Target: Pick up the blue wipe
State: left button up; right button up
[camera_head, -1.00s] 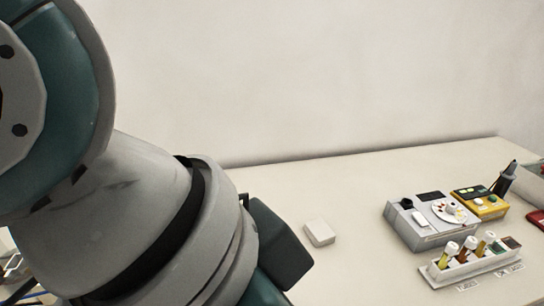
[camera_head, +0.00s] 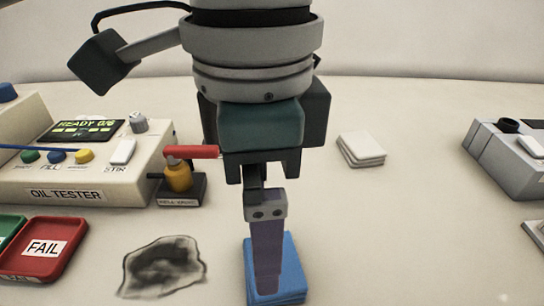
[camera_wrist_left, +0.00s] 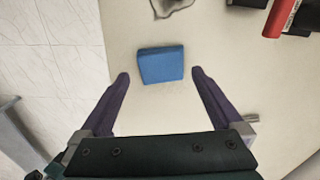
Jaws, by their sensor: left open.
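The blue wipe (camera_head: 290,285) is a small, thick folded square lying on the table near the front middle in the head view. In the left wrist view the blue wipe (camera_wrist_left: 161,65) lies just beyond and between the two purple fingertips. My left gripper (camera_head: 266,288) points down over it, and its finger hides part of the wipe in the head view. In the left wrist view my left gripper (camera_wrist_left: 160,75) is wide open and empty. Whether the fingertips touch the table cannot be told. My right gripper is not in view.
An oil tester (camera_head: 75,170) and a drain valve with a red handle (camera_head: 180,175) stand left. A red FAIL tray (camera_head: 70,265) and a dark stain (camera_head: 163,265) lie front left. White wipes (camera_head: 361,148) lie behind right. A grey device (camera_head: 505,150) stands at right.

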aim_at(294, 287)
pick_arm(q)
notch_tip(294, 287, down, 6)
jog(key=shift+w+d+f+b, duration=0.1)
jog(key=shift+d+b, duration=0.05)
jog(key=shift+b, duration=0.2)
jog(key=shift+c, duration=0.2)
jog(key=c, duration=0.9)
